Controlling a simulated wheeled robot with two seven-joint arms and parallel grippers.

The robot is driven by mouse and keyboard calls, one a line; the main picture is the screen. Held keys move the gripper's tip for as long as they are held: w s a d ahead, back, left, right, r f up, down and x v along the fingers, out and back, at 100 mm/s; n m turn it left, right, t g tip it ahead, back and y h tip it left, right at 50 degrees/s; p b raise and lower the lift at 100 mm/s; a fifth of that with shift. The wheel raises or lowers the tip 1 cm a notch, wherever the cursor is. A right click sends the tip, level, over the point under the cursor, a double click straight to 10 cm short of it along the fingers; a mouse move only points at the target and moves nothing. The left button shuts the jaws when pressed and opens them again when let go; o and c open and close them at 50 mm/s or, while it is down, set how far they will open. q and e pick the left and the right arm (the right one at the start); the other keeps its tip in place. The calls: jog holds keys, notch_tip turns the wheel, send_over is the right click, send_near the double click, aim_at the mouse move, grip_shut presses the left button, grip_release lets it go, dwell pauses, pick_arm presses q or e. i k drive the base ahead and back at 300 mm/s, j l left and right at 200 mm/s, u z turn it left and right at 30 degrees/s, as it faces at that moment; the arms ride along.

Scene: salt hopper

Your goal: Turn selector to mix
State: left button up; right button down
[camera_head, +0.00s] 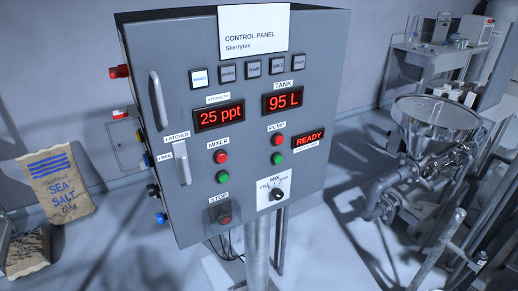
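The selector (278,195) is a small black knob on a white plate at the lower right of the grey control panel (190,60). The plate reads FILL at the left, MIX at the top and a third label at the right, too small to read surely. I cannot tell for certain which mark the knob points at. The displays read 25 ppt (219,116), 95 L (283,100) and READY (309,139). Neither of my grippers shows in the head view.
A red stop button (225,219) sits left of the selector, with mixer and pump buttons above. A latch handle (182,162) juts from the panel's left. A steel hopper (436,120) stands at the right.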

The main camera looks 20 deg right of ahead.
aim_at(277, 194)
jog(key=u, duration=0.3)
jog(key=l+u, duration=0.65)
jog(key=k+l, duration=0.1)
jog(key=l, duration=0.35)
jog(key=l+u, duration=0.15)
jog(key=l, duration=0.25)
jog(key=k+l, duration=0.15)
jog(key=l, duration=0.3)
jog(key=k+l+u, duration=0.1)
jog(key=l, duration=0.3)
jog(key=k+l+u, duration=0.1)
jog(key=l, duration=0.35)
